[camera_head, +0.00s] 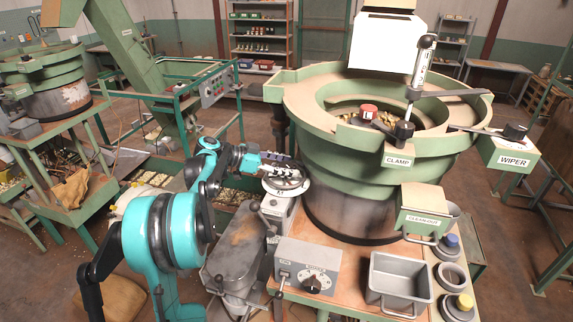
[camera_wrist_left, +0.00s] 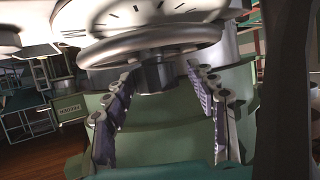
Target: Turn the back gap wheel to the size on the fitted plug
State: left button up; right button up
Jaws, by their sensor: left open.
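A pale round wheel (camera_head: 286,180) with a dial face sits on a grey post beside the big green bowl. In the left wrist view the wheel (camera_wrist_left: 140,45) fills the top, with dark marks on its face; I cannot read them. My left gripper (camera_head: 275,163) is at the wheel's back edge. In the left wrist view its fingers (camera_wrist_left: 160,76) are open, one on each side of the dark hub under the wheel; contact is unclear. A red-topped plug-like piece (camera_head: 368,110) sits on the bowl; no size on it is readable. My right gripper does not show.
The green bowl (camera_head: 335,185) holds brass-coloured nuts. A CLAMP lever (camera_head: 421,65) stands on it. A WIPER box (camera_head: 513,157) is at right.

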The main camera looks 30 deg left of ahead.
pick_arm(q)
jog(key=shift+s+r, duration=0.1)
jog(key=shift+s, duration=0.1)
jog(key=shift+c, duration=0.6)
jog(key=c, duration=1)
jog(key=shift+d+n+t+y+b, duration=0.1)
jog(key=shift+n+t+y+b, duration=0.3)
jog(key=shift+y, duration=0.1)
jog(key=shift+c, duration=0.2)
jog(key=shift+f+n+t+y+b, duration=0.2)
jog(key=shift+n+t+y+b, duration=0.35)
jog(key=shift+n+y, duration=0.3)
jog(key=shift+r+n+t+y+b, duration=0.1)
jog(key=shift+n+t+y+b, duration=0.5)
jog(key=shift+n+y, duration=1.2)
jog(key=shift+t, duration=0.25)
jog(key=o, duration=1.2)
jog(key=shift+w, duration=0.1)
jog(key=shift+c, duration=0.2)
